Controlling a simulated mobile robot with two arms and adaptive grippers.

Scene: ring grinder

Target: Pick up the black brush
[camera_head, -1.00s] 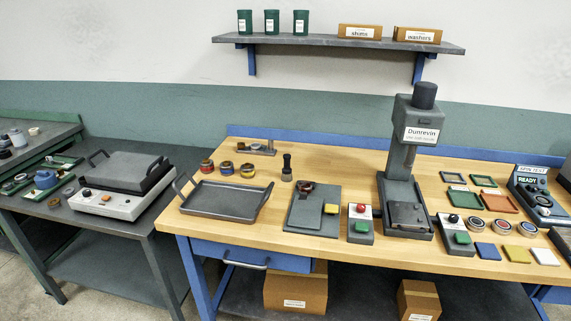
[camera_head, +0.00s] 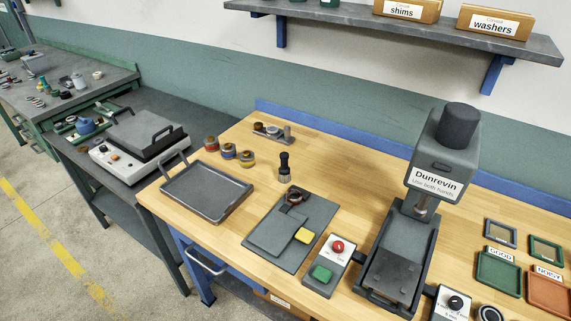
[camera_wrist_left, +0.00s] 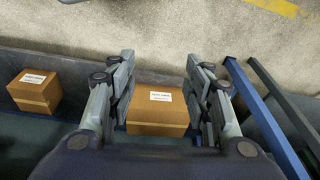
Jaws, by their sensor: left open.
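The black brush (camera_head: 284,168) stands upright on the wooden bench, with a dark handle on top and a greyish lower end. It stands behind the dark grey plate and right of the small ring stacks. My left gripper (camera_wrist_left: 160,65) shows only in the left wrist view. Its two fingers are spread wide and empty, above the floor and a cardboard box. The brush is not in that wrist view, and neither gripper shows in the head view.
A grey tray (camera_head: 207,192) lies left of the brush. The dark plate (camera_head: 262,238), a red-and-green button box (camera_head: 327,265) and the Dunrevin press (camera_head: 441,165) stand nearby. A shelf (camera_head: 400,28) hangs above. Cardboard boxes (camera_wrist_left: 158,122) sit below the bench. Bare wood surrounds the brush.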

